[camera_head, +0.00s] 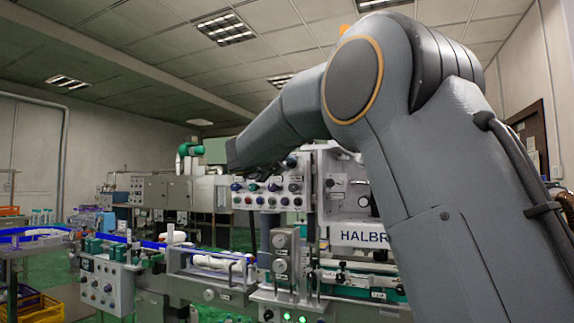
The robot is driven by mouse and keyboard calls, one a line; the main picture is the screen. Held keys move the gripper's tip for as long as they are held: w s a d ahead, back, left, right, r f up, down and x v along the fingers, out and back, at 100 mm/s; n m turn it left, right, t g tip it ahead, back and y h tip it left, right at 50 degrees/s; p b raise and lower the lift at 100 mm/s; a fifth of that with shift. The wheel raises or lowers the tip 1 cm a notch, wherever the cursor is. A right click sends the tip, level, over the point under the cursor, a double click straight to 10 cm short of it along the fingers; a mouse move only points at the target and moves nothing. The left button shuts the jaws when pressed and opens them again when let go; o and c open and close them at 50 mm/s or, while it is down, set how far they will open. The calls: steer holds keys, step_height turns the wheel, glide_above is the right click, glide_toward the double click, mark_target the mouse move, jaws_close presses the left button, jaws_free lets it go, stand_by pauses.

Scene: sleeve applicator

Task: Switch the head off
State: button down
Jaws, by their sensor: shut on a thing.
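The sleeve applicator's control panel (268,197) is a pale upright box with rows of coloured knobs and buttons, left of the machine's middle. My arm reaches from the right across the machine, and its wrist is over the panel's top edge. My gripper (266,173) shows only as a small dark shape under the wrist, at the panel's upper row. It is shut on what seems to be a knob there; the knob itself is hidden. I cannot read the panel's labels, so I cannot tell which control is the head's switch.
A lower grey control box (107,284) stands at the front left beside a conveyor (212,273) carrying white items. Yellow crates (38,306) sit at the far left.

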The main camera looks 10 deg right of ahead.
steer(key=shift+n+p, duration=0.3)
steer(key=shift+p, duration=0.1)
steer(key=n+p, duration=0.5)
steer(key=p, duration=0.1)
steer(key=n+p, duration=0.6)
steer(key=p, duration=0.1)
steer(key=n+p, duration=0.6)
steer(key=p, duration=0.1)
steer(key=shift+r, duration=0.25)
steer(key=shift+n, duration=0.3)
steer(key=c, duration=1.6)
jaws_free()
steer(key=shift+a, duration=0.1)
steer(key=shift+o, duration=0.2)
